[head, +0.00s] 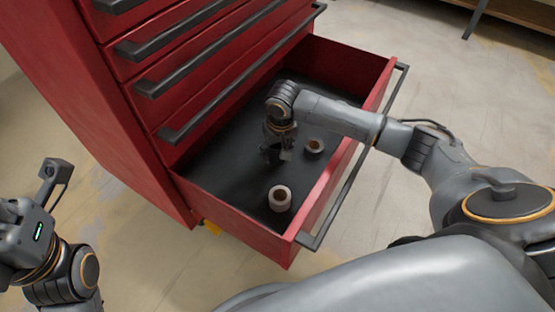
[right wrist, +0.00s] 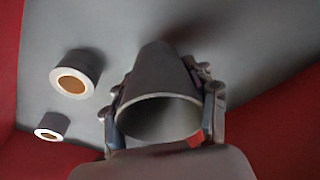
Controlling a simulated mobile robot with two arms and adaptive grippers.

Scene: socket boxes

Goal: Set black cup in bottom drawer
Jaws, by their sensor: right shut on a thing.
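The bottom drawer (head: 240,222) of the red cabinet is pulled open, with a dark floor inside. My right gripper (head: 275,152) reaches down into it. In the right wrist view the gripper (right wrist: 162,115) is shut on the black cup (right wrist: 160,75), one finger on each side, with the cup's open rim toward the camera. In the head view the cup is hard to make out against the dark drawer floor. Whether it touches the floor I cannot tell. My left gripper is not clearly shown; only part of my left arm is at the lower left.
The closed drawers' black handles (head: 215,97) overhang the back. The drawer's front handle (head: 352,190) lies under my right arm.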

